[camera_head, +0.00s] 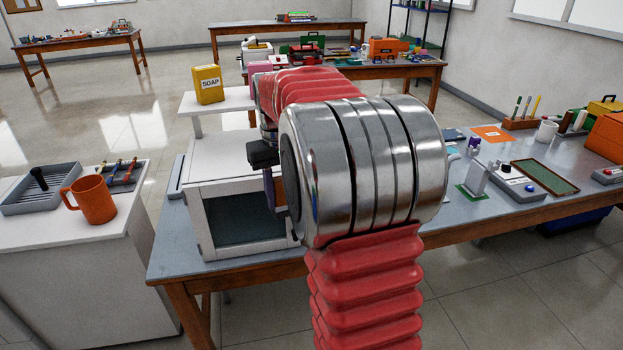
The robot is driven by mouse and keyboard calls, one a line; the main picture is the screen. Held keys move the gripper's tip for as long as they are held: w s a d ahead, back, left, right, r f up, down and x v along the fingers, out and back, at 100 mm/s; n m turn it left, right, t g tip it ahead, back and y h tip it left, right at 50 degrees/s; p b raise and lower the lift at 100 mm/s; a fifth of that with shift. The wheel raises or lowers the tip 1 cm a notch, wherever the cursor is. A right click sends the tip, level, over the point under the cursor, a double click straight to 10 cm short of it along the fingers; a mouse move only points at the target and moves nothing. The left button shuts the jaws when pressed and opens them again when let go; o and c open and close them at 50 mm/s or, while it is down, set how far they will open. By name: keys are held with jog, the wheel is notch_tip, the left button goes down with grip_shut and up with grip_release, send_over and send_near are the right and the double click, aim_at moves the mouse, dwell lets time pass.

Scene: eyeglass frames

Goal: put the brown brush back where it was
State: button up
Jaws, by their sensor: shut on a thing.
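My gripper (269,188) is partly in view in front of the white box-shaped cabinet on the near table, left of my arm's large metal joint. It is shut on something. A small brown piece (281,196) shows beside its fingers and looks like part of the brown brush. The rest of it is hidden behind my arm.
An orange mug (91,200) and a grey ribbed tray (32,203) stand on the left counter. The white cabinet (192,215) has a dark front panel. A yellow soap box (208,84) stands on a white shelf. A wooden rack (519,123) and other items crowd the right side.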

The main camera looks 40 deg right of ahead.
jog(key=w+a+f+n, duration=0.1)
jog(key=w+a+f, duration=0.2)
jog(key=a+f, duration=0.5)
jog(key=w+a+f+n, duration=0.2)
jog(key=w+a+f, duration=0.2)
jog(key=a+f, duration=0.4)
jog(key=a, duration=0.7)
jog(key=shift+w+f, duration=0.15)
jog(key=shift+f, duration=0.1)
jog(key=shift+a, duration=0.1)
